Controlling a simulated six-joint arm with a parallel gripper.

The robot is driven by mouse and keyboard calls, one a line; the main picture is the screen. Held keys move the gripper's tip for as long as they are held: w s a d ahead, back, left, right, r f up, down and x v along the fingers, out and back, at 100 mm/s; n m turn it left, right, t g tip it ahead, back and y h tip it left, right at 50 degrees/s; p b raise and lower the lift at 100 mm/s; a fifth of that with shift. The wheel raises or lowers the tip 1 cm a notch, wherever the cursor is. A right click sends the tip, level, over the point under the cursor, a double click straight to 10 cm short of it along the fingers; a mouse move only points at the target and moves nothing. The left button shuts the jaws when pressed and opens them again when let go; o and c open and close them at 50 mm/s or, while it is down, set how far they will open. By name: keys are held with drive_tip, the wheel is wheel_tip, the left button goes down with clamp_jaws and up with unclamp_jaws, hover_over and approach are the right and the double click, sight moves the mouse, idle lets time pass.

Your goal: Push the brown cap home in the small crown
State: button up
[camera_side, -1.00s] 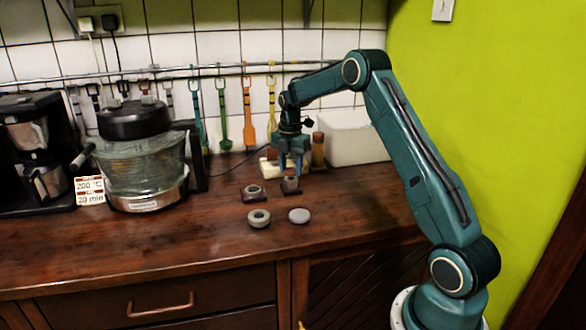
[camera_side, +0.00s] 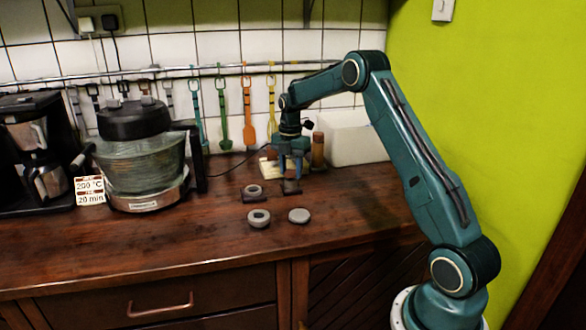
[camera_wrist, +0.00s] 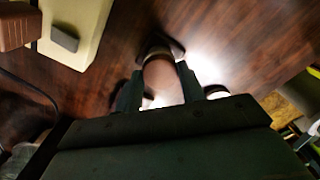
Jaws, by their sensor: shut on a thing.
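My gripper (camera_side: 291,174) is shut on the brown cap (camera_wrist: 162,82), which shows between the two fingers in the wrist view. My gripper (camera_wrist: 158,88) points down at the counter. Directly below it is a dark burner base with the small crown (camera_side: 291,187), mostly hidden by the fingers in the side view. Part of a dark base (camera_wrist: 160,45) shows beyond the cap in the wrist view. The cap is at or just above the crown; I cannot tell whether it is fully seated.
A second burner base with a ring (camera_side: 253,192) stands just left. A grey ring (camera_side: 259,218) and a grey disc (camera_side: 299,215) lie in front. A cream block (camera_wrist: 75,30), a brown wooden piece (camera_wrist: 14,25) and a white bin (camera_side: 352,138) are close by. The counter front is clear.

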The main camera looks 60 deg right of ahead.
drive_tip(key=shift+f, duration=0.45)
drive_tip(key=o, duration=1)
drive_tip(key=shift+o, duration=0.2)
drive_tip(key=shift+r, duration=0.1)
wheel_tip(320, 180, up, 14)
drive_tip(key=shift+f, duration=0.2)
drive_tip(key=shift+c, duration=1.2)
drive_tip(key=shift+w+f+n, duration=0.1)
drive_tip(key=shift+f+n, duration=0.65)
drive_tip(key=shift+f, duration=0.6)
drive_tip(key=shift+f+n, duration=0.75)
drive_tip(key=shift+f, duration=0.6)
